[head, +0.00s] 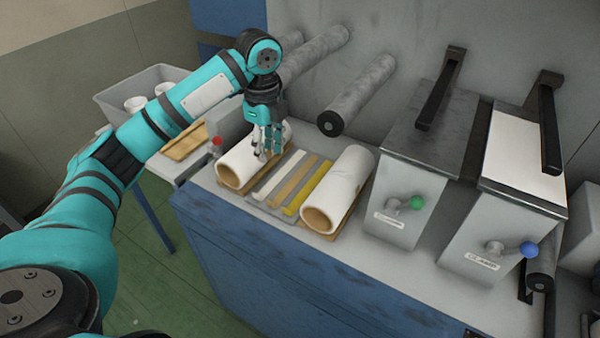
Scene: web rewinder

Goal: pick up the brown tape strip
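The brown tape strip (295,182) lies flat on a grey holder on the machine top, between a white strip (278,175) and a yellow strip (307,188). My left gripper (268,156) points down above the far end of the strips, close to the left white roll (236,167). Its fingers look apart, with nothing visible between them. It appears to be above the strips rather than touching the brown one. The gripper hides part of the left roll. My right gripper is not in view.
A second white roll (346,180) lies on the right of the strips. Grey rollers (362,93) stick out from the wall behind. A grey bin (112,97) stands at left.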

